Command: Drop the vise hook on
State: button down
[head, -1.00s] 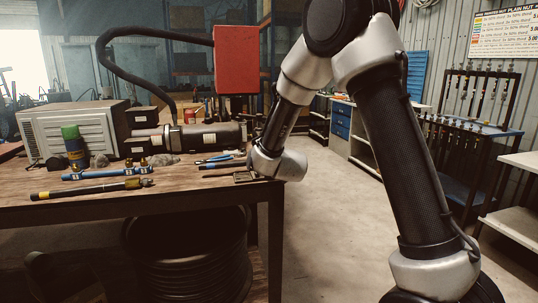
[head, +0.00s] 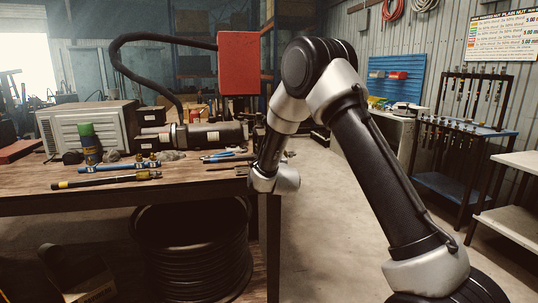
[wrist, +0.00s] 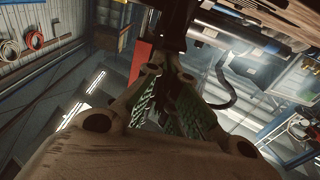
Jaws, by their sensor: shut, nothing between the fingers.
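I cannot pick out a vise hook for certain in either view. My gripper (wrist: 169,76) shows in the wrist view, with green ribbed pads on its fingers. The fingers come together, shut and empty. A dark, blurred structure (wrist: 178,18) stands beyond the fingertips at the top of that view; I cannot tell what it is. In the head view my arm's end is at the right corner of the wooden workbench (head: 100,203), and the fingers are hidden there.
The bench holds a dark cylindrical machine (head: 215,134), a beige box unit (head: 88,127), a green-capped can (head: 89,145) and a yellow-marked hose (head: 105,180). A red box (head: 240,63) stands behind. Coiled black hose (head: 190,255) lies below.

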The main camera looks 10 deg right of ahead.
jog(key=shift+s+f, duration=0.2)
jog(key=shift+f, duration=0.7)
jog(key=shift+s+f, duration=0.15)
jog(key=shift+f, duration=0.75)
